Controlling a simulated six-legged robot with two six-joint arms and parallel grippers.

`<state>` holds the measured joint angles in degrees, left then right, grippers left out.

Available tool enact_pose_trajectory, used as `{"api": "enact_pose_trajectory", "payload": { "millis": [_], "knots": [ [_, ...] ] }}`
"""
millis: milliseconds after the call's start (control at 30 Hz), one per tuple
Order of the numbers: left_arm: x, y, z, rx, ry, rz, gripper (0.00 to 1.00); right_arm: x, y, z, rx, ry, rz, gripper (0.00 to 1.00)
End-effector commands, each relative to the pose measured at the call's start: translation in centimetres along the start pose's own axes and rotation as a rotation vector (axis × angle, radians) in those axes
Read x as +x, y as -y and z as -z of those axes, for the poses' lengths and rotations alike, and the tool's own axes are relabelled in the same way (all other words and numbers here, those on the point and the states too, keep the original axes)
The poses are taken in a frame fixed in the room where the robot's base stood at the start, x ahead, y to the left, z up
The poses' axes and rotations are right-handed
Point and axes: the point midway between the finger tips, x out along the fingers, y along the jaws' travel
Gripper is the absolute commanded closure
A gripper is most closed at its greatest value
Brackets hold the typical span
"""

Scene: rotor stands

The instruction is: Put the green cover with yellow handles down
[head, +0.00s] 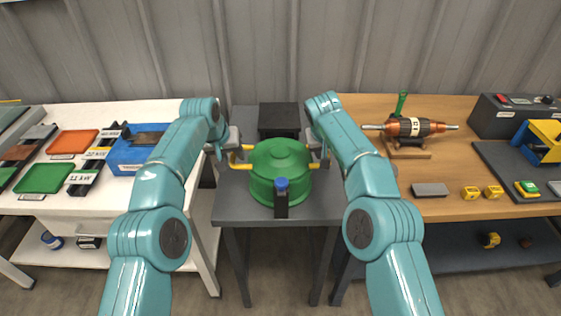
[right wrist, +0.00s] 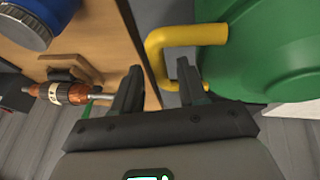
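The green cover (head: 279,160) is a round, ribbed housing at the middle of the grey table (head: 325,207); it appears to rest there upright. A yellow handle (head: 240,164) sticks out on its left, and another yellow handle (right wrist: 157,62) on its right. My left gripper (head: 233,147) is at the left handle; its fingers are too small to tell open or shut. My right gripper (right wrist: 158,82) is open at the right handle. In the right wrist view the handle's bar shows between the spread fingers, with gaps beside it. My right arm partly hides that handle in the head view.
A black block (head: 279,118) stands behind the cover. A dark post with a blue cap (head: 281,184) stands at its front. The wooden bench (head: 450,150) on the right carries a copper rotor (head: 415,127) on a stand. The white bench (head: 125,190) on the left holds trays.

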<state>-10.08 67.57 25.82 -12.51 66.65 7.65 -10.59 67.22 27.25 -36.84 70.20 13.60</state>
Motion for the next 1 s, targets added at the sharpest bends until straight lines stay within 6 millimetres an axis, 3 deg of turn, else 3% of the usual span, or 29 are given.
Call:
{"api": "enact_pose_trajectory", "payload": {
  "millis": [167, 500, 700, 867, 1000],
  "knots": [
    [-0.8, 0.0, 0.0, 0.000, -0.001, 0.000, 0.58, 0.0, 0.0, 0.0, 0.000, 0.000, 0.000, 0.58],
    [-8.1, -0.1, 0.0, 0.001, -0.004, -0.001, 0.58, 0.0, 0.0, 0.0, 0.000, 0.000, 0.000, 0.58],
    [-11.3, -0.1, -0.1, 0.000, -0.003, 0.000, 0.58, 0.0, 0.0, 0.0, 0.000, 0.000, 0.000, 0.58],
    [-12.2, -0.1, -0.1, 0.001, -0.002, 0.000, 0.58, -0.4, 0.0, 0.0, -0.001, 0.000, 0.000, 0.58],
    [-12.2, -0.1, -0.1, 0.001, -0.002, 0.000, 0.58, -2.6, 0.0, 0.1, -0.001, -0.002, 0.001, 0.58]
  ]
}}
